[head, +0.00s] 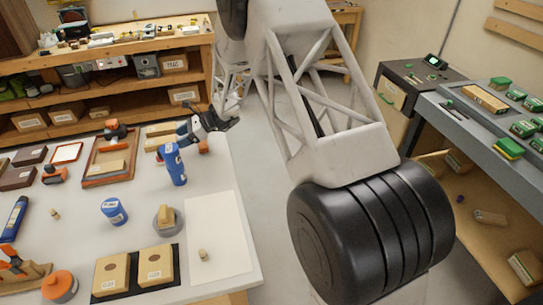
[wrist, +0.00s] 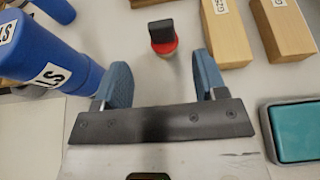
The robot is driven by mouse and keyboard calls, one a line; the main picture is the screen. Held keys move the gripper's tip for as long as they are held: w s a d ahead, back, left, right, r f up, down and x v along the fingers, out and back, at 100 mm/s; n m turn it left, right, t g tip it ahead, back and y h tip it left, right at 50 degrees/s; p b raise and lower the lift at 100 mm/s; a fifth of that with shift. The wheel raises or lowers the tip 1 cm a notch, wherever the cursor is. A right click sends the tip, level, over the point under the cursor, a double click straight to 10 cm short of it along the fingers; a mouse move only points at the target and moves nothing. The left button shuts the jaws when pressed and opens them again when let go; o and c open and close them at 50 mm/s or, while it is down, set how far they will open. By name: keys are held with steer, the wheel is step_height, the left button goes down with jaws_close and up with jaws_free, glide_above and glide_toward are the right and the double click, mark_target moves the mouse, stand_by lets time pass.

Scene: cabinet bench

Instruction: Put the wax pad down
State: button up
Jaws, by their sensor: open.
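My gripper (head: 184,131) is low over the far right part of the white bench, beside the tall blue bottle (head: 173,165). In the wrist view its two blue fingers (wrist: 162,82) are apart with nothing between the tips. A teal pad in a dark tray (wrist: 293,130) lies flat to the right of the gripper, apart from it; it looks most like the wax pad, but no label shows. I cannot make it out in the head view. A small red piece with a black top (wrist: 162,38) stands beyond the fingertips, not gripped.
The blue bottle leans into the wrist view at left (wrist: 62,62), close to the left finger. Wooden blocks (wrist: 224,36) lie ahead right. A grey round dish (head: 166,229) holds a wooden piece.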

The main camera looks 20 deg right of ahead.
steer(key=s+d+r+n+h, duration=0.3)
steer(key=s+d+r+n, duration=0.25)
steer(key=s+r, duration=0.6)
steer(key=s+d+r+n+h, duration=0.35)
steer(key=s+d+r, duration=0.35)
steer(key=s+r, duration=0.45)
steer(key=s+d+r+n+t+h, duration=0.1)
steer(key=s+d+n+h, duration=0.2)
steer(key=s+d, duration=0.4)
steer(key=s+d+r+n+t+h, duration=0.1)
steer(key=s+d+n+h, duration=0.3)
steer(key=s, duration=1.8)
steer(key=d+n, duration=0.1)
steer(key=d, duration=0.2)
steer(key=shift+s+d+r+n+t, duration=0.2)
steer(key=shift+s+n+t, duration=0.1)
steer(key=shift+n, duration=0.1)
